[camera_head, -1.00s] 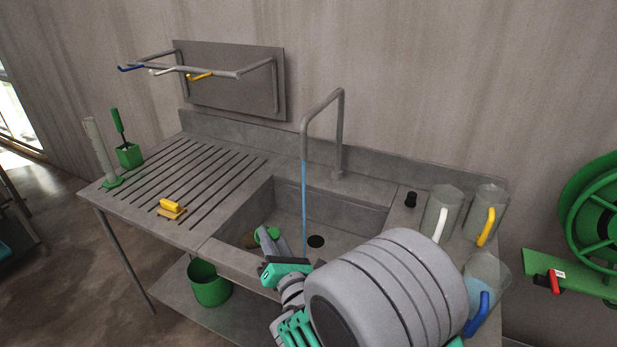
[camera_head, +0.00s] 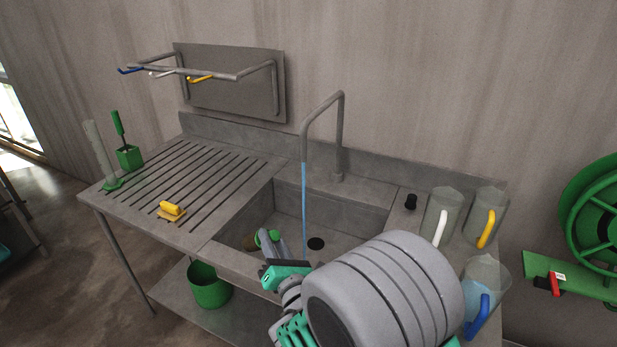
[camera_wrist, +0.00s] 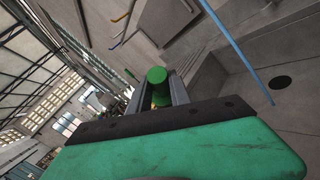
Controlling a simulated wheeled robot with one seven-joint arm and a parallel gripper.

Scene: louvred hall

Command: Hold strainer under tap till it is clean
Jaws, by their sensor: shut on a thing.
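The tap (camera_head: 340,135) arches over the sink basin (camera_head: 345,212), and a thin blue stream of water (camera_head: 304,200) runs down from it. My gripper (camera_head: 268,240) is low over the left part of the basin, shut on the strainer's green handle (camera_head: 275,235). A brownish part of the strainer (camera_head: 249,242) shows just left of the fingers, mostly hidden. In the wrist view, the green handle end (camera_wrist: 157,75) sits between the two grey fingers. The stream (camera_wrist: 240,52) passes to their right, apart from the strainer. Whether dirt remains on the strainer cannot be told.
A drain hole (camera_head: 316,243) lies right of my gripper. A yellow brush (camera_head: 171,210) lies on the ribbed drainboard (camera_head: 200,178). A green bucket (camera_head: 209,287) stands below.

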